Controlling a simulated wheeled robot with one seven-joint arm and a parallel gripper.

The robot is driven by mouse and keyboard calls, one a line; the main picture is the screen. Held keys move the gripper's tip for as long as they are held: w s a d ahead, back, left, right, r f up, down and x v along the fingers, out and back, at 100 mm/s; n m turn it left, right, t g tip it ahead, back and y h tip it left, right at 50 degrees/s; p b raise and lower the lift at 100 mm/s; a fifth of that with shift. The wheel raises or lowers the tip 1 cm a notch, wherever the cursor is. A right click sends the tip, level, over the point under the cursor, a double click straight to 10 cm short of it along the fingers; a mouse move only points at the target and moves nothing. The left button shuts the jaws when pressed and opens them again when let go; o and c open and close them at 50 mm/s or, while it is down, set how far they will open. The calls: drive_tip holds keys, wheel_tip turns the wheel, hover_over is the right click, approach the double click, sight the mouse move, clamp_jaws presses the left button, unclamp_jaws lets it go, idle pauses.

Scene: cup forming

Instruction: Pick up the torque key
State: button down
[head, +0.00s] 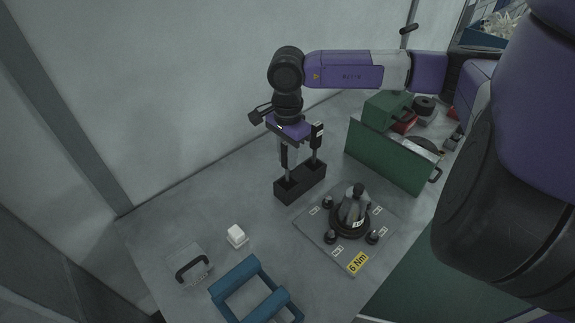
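Two slim upright tools stand in a black block-shaped holder (300,184) in the middle of the table. Each shows a pale metal shaft, the left one (289,172) and the right one (315,156). Which of them is the torque key cannot be told. My gripper (296,146) points down right above the holder, at the upper ends of the tools. Its dark fingers blend with the dark upper parts of the tools, so whether it is open or shut on one is unclear.
A grey plate (310,237) with a metal cup form (354,208), black knobs and a yellow "6 Nm" label lies right of the holder. A green bin (388,156) stands behind it. A white block (237,236), blue frame (236,274) and black-handled clear item (190,267) lie at front left.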

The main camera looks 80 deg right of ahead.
drive_tip(key=shift+r, duration=0.1)
wheel_tip(320, 180, up, 20)
drive_tip(key=b, duration=0.2)
drive_tip(key=shift+b, duration=0.3)
idle(0.6)
drive_tip(key=c, duration=2)
unclamp_jaws()
clamp_jaws()
